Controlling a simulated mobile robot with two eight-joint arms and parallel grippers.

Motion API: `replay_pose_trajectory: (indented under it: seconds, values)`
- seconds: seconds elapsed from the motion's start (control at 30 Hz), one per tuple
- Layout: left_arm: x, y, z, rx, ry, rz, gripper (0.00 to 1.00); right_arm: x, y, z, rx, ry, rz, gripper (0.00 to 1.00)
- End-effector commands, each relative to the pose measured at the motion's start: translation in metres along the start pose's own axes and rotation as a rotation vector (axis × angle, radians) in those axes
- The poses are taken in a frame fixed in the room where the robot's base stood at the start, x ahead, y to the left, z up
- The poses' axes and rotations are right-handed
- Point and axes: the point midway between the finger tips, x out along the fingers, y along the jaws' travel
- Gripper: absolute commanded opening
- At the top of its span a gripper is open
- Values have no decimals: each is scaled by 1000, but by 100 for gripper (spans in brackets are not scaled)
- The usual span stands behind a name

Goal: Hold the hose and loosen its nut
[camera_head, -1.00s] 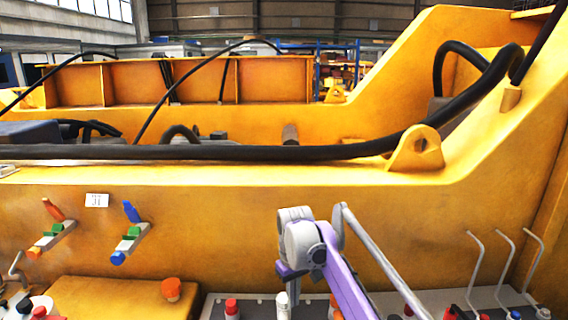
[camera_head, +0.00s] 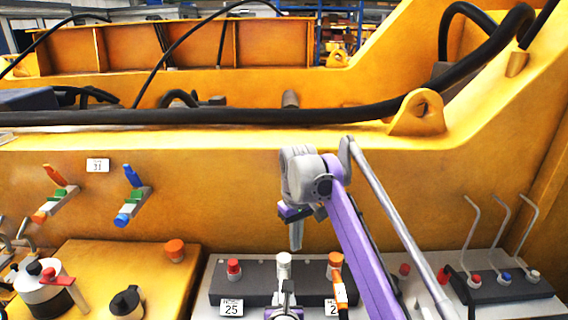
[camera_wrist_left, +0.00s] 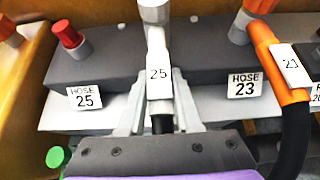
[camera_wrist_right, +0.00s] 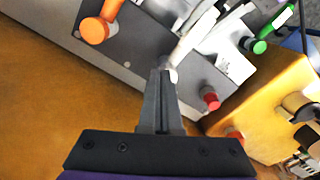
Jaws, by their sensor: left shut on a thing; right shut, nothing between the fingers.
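The white hose marked 25 (camera_wrist_left: 159,80) runs from a dark manifold block (camera_head: 255,268). Its white nut (camera_wrist_left: 154,12) sits on the block's port, and it also shows in the head view (camera_head: 284,260). My left gripper (camera_wrist_left: 160,125) is shut around the hose below its tag; in the head view it is low in the middle (camera_head: 284,308). My right gripper (camera_head: 296,246) is shut and empty, pointing down above and behind the white nut. In the right wrist view, its fingertips (camera_wrist_right: 163,74) overlap the picture beside the nut; I cannot tell whether they touch.
An orange hose marked 23 (camera_wrist_left: 272,60) is right of the white one. A red cap (camera_head: 233,267) is on the left port. A yellow box (camera_head: 130,258) stands left, with a kettle-like pot (camera_head: 42,285). Bent metal rods (camera_head: 500,235) stand at right. A yellow wall lies behind.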

Motion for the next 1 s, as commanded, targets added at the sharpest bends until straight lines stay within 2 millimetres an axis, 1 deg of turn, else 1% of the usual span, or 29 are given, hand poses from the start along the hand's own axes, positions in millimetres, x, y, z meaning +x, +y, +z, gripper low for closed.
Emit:
replay_pose_trajectory:
  seconds: [0.17, 0.27, 0.37, 0.47, 0.57, 0.8, 1.0]
  values:
    - [0, 0, 0, 0, 0, 0, 0, 0, -1, 0, -1, 0, 0, 0]
    - [0, 0, 0, 0, 0, 0, 0, -4, -12, -1, -2, 0, -1, 0]
    - [0, 0, 0, 0, 0, 0, 0, -8, -27, -2, -3, -1, 0, 0]
    - [0, 0, 0, 0, 0, 0, 0, -6, -30, -2, 0, -1, 0, 0]
    - [0, 0, 0, 0, 0, 0, 0, 2, -29, -2, 1, -1, 0, 0]
    - [0, 0, 0, 0, 0, 0, 0, 33, -29, -2, 1, -1, 0, 0]
    - [0, 0, 0, 0, 0, 0, 0, 53, -29, -2, 1, -1, 0, 0]
